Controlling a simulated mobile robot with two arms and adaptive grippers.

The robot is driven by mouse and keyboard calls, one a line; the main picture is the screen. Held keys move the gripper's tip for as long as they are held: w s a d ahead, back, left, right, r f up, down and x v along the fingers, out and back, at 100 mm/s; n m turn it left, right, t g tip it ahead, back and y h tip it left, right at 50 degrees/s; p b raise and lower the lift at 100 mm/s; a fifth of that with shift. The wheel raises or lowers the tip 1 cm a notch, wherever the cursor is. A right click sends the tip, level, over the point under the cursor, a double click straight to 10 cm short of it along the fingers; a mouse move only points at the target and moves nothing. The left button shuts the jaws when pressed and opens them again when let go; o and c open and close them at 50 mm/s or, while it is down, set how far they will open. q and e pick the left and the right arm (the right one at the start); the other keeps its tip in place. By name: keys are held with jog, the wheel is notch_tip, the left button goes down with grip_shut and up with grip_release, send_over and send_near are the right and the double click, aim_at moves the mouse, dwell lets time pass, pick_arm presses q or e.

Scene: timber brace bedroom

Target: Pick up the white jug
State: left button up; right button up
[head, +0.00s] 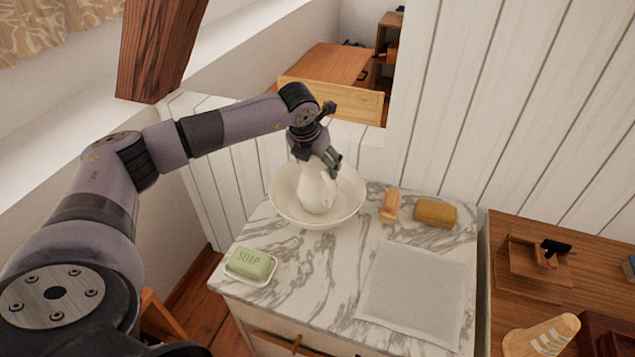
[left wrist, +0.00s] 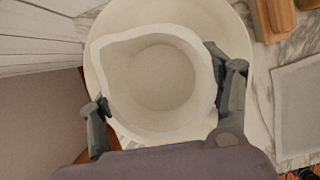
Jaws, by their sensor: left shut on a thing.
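The white jug (head: 316,188) stands upright in a wide white basin (head: 284,207) on a marble-topped washstand. In the left wrist view I look down into the open mouth of the jug (left wrist: 155,85), with the basin (left wrist: 103,30) around it. My left gripper (head: 318,160) comes down on the jug from above and is shut on it near its top. In the left wrist view the fingers of the left gripper (left wrist: 165,105) lie on either side of the jug. The jug's base inside the basin is partly hidden by the rim. My right gripper is not in view.
Green soap on a dish (head: 250,264) lies at the front left of the marble top. A folded grey cloth (head: 413,290) covers the front right. A white plank wall (head: 530,110) rises behind.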

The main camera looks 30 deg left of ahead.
pick_arm(q)
jog(key=shift+r, duration=0.1)
jog(key=shift+c, duration=1.4)
jog(key=shift+r, duration=0.1)
